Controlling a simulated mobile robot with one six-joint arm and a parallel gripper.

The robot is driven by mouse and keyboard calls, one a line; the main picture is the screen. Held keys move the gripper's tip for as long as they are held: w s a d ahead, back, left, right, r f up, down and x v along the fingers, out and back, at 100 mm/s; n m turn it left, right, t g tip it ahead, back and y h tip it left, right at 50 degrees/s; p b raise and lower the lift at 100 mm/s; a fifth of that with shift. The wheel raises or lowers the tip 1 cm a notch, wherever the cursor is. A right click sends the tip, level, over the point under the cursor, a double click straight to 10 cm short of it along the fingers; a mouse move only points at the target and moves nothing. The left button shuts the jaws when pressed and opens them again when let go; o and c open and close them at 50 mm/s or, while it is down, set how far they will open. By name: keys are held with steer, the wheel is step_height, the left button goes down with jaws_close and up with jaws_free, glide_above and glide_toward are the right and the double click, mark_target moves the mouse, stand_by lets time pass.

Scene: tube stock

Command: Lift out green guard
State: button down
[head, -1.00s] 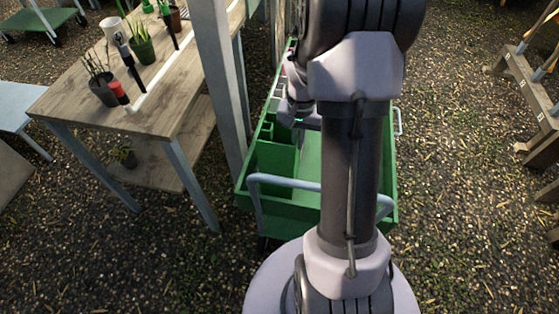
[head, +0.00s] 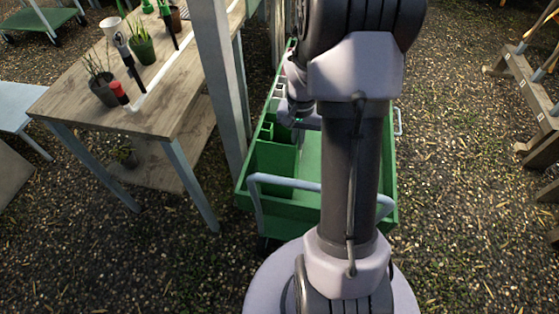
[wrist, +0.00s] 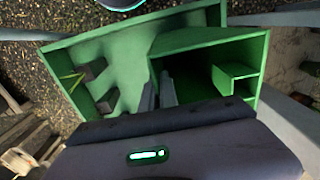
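A green guard cannot be told apart for certain from the other green parts. A green box (wrist: 240,52) with an open top stands inside the green cart (wrist: 62,62) in the wrist view. My gripper (wrist: 158,88) points down at the box's left wall, with its two dark fingers close together around or beside that wall's edge. A thin strip of green shows between them, but whether they touch it is unclear. In the head view the green box (head: 275,158) shows at the cart's left side, and my arm hides much of the cart and the fingertips.
Dark small blocks (wrist: 96,69) lie on the cart floor, left of the box. A pale handle (head: 290,182) crosses the cart's near end. A wooden bench (head: 180,98) with pots and a grey post (head: 220,90) stand close on the left.

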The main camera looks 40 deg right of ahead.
step_height(320, 180, up, 14)
steer(key=p, duration=0.8)
steer(key=shift+f, duration=0.1)
